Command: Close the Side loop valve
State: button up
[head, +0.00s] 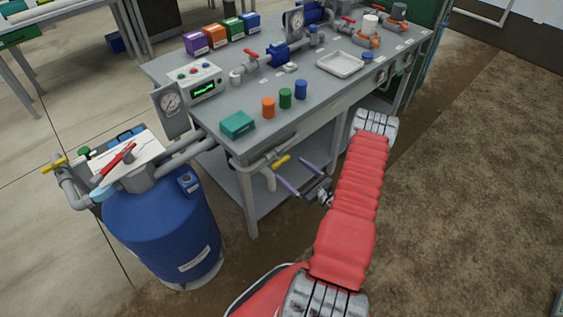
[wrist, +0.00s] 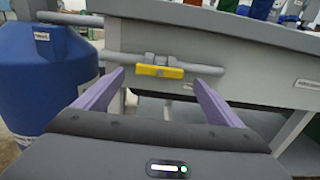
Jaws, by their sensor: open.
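A valve with a yellow lever handle (head: 281,162) sits on a grey pipe along the near end of the bench, below the tabletop. I cannot read a label naming it as the Side loop valve. In the wrist view the yellow handle (wrist: 160,71) lies horizontal, in line with the pipe. My gripper (head: 291,174) is open, its two purple fingers pointing at this valve. In the wrist view the fingers of my gripper (wrist: 158,82) stand wide to the left and right of the handle, apparently short of it and empty.
A blue tank (head: 162,232) with a red-handled valve (head: 117,160) stands left of the bench; another yellow handle (head: 54,164) is at its far left. The grey tabletop (head: 215,117) overhangs the pipe and carries a teal box (head: 237,124), small cylinders and gauges. Open floor lies right.

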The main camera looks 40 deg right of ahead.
aim_at(283, 162)
jog(key=w, duration=0.7)
jog(key=shift+a, duration=0.1)
jog(key=shift+c, duration=0.5)
jog(key=c, duration=1)
